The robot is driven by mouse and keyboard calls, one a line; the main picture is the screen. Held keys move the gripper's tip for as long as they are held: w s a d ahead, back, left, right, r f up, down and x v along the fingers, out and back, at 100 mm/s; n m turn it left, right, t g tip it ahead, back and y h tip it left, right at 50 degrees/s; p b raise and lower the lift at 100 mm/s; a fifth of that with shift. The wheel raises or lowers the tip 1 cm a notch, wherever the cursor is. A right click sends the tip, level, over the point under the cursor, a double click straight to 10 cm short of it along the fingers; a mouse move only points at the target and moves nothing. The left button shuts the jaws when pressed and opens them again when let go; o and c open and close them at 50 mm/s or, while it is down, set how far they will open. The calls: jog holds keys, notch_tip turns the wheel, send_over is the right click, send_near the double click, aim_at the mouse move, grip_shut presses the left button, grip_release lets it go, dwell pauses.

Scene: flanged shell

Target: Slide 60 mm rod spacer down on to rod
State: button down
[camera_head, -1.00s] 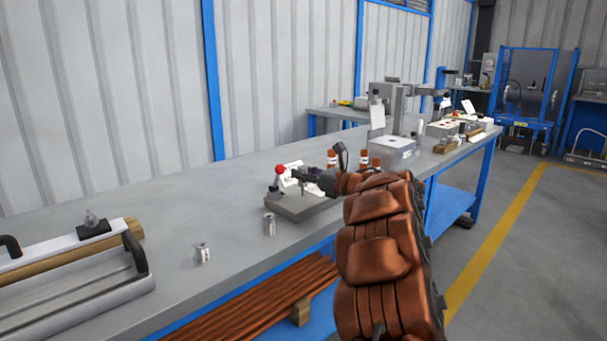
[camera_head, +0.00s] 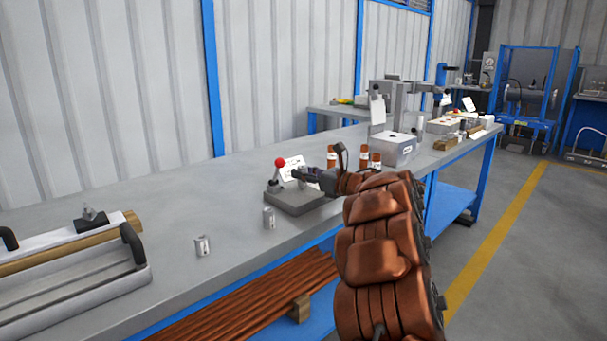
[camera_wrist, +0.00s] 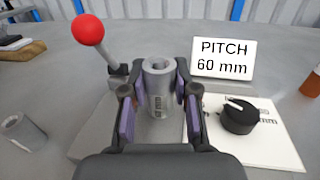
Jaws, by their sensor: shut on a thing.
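My gripper (camera_wrist: 159,105) is shut on a grey cylindrical rod spacer (camera_wrist: 159,85), which stands upright between the pads in the wrist view. Its open bore faces up and marks show on its side. The spacer is over a grey base plate (camera_wrist: 90,143), which also shows in the head view (camera_head: 297,203). The rod itself is hidden, and I cannot tell whether the spacer is around it. In the head view my gripper (camera_head: 303,175) is above the plate, and the held spacer is too small to make out.
A red-knobbed lever (camera_wrist: 88,30) stands left of the spacer. A sign reading "PITCH 60 mm" (camera_wrist: 223,58) and a black knob (camera_wrist: 239,115) are to its right. Two loose spacers stand on the bench, one nearer the plate (camera_head: 269,218) and one farther left (camera_head: 202,246).

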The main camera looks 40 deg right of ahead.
jog(key=shift+f+b, duration=0.55)
jog(key=shift+f, duration=0.05)
jog(key=c, duration=0.8)
grip_release()
jog(key=shift+r, duration=0.1)
jog(key=s, duration=0.4)
jog(key=s+d, duration=0.1)
jog(key=s, duration=0.3)
jog(key=s+d, duration=0.1)
jog(key=s, duration=0.2)
jog(key=shift+s, duration=0.4)
